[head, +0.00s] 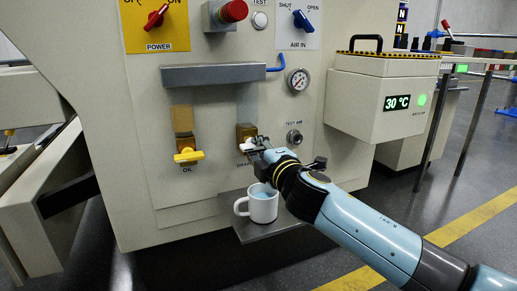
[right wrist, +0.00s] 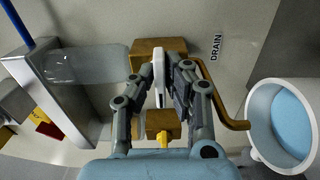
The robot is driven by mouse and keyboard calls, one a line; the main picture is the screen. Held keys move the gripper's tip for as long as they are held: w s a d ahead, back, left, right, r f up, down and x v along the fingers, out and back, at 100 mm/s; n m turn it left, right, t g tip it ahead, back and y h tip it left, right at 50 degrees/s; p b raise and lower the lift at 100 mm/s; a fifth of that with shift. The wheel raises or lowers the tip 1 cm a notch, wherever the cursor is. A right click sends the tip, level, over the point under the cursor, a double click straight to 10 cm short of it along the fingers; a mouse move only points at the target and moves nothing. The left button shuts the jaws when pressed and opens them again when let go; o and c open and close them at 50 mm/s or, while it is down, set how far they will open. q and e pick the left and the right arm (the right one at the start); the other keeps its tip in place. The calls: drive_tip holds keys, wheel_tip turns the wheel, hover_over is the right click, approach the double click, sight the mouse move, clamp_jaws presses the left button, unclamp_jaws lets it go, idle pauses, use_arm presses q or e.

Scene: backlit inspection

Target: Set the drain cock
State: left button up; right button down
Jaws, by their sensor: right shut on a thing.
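The drain cock is a brass valve (head: 246,131) on the pale machine's front, above the word DRAIN, partly hidden by my gripper in the head view. In the right wrist view its brass body (right wrist: 172,46) shows with a bent spout leading toward the mug. Its white handle (right wrist: 158,76) stands between my right fingers and lies crosswise to the spout. My right gripper (head: 257,147) is shut on this handle; it also shows in the right wrist view (right wrist: 163,85). My left gripper is not in view.
A white mug (head: 263,207) with light blue inside stands on a small shelf (head: 243,233) below the cock. The oil cock's yellow handle (head: 188,156) is to the left. A grey ledge (head: 210,75) juts out above. A pressure gauge (head: 298,80) and air fitting (head: 294,137) are to the right.

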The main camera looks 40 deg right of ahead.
drive_tip(key=c, duration=1.4)
unclamp_jaws()
drive_tip(key=shift+s, duration=0.15)
drive_tip(key=v, duration=1.1)
drive_tip(key=shift+s+a, duration=0.15)
drive_tip(key=shift+s, duration=0.2)
drive_tip(key=shift+f, duration=0.15)
